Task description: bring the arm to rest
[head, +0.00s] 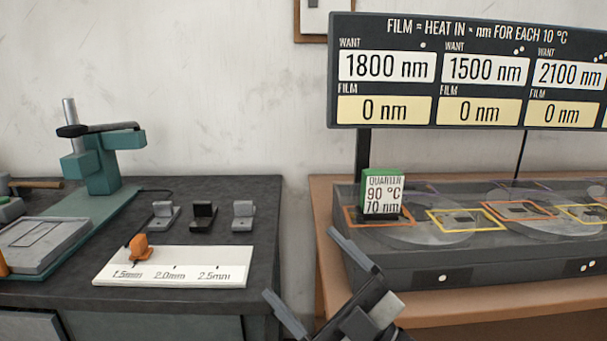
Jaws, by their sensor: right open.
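My right gripper (322,285) shows at the bottom middle, in front of the gap between the two tables. Its two dark fingers are spread apart with nothing between them. It is near the left front corner of the glass-topped grey unit (460,275) and left of it in the picture; whether it touches cannot be told. Part of my right arm runs out of the picture at the bottom. My left gripper is not in view.
A green block with a white label (383,193) stands upright at an orange frame on the unit. A sign board (470,70) rises behind. The dark left table (60,300) holds a teal press (103,165), a white card (180,267), an orange piece (140,247) and small grey and black holders.

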